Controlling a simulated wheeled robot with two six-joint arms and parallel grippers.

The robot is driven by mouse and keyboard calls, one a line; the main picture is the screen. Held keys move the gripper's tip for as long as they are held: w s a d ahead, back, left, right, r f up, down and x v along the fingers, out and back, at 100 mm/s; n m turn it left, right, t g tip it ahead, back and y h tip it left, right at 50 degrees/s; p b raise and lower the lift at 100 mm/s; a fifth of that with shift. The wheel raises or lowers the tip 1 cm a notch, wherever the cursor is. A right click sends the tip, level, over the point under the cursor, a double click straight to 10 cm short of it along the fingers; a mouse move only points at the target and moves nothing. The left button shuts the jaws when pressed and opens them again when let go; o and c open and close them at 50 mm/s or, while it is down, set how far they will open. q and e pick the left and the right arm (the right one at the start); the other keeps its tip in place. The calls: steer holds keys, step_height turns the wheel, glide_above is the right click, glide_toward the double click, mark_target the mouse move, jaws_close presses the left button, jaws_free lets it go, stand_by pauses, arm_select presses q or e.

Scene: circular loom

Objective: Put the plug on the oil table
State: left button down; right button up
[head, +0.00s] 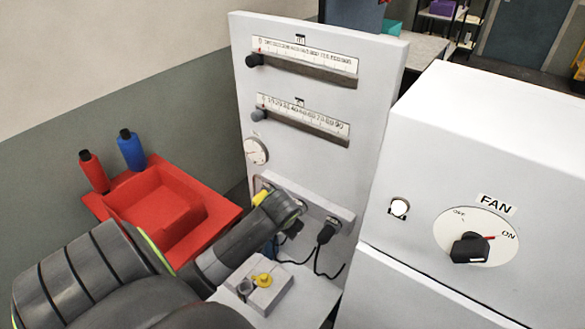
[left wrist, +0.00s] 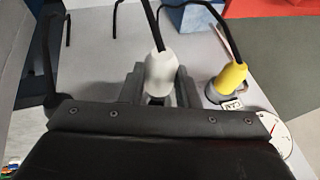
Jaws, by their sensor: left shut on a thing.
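A white plug (left wrist: 160,72) with a black cable is between the fingers of my left gripper (left wrist: 160,90) in the left wrist view. The gripper is shut on it; I cannot tell whether its tip is in a socket. In the head view my left arm reaches the lower part of the white panel (head: 375,75), and its gripper and the white plug are mostly hidden behind the wrist. A red table (head: 220,212) with a recessed top stands left of the panel; I take it for the oil table. My right gripper is not in view.
A yellow plug (left wrist: 232,76) sits beside the held plug; a black plug (head: 326,232) is in the panel's lower ledge. Red (head: 95,172) and blue (head: 131,150) bottles stand at the red table's back. A small box with a yellow knob (head: 263,280) lies below. The fan cabinet (head: 480,130) is right.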

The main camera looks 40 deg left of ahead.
arm_select(q)
steer(key=s+d, duration=0.1)
steer(key=s, duration=0.8)
steer(key=shift+w, duration=0.1)
stand_by(0.3)
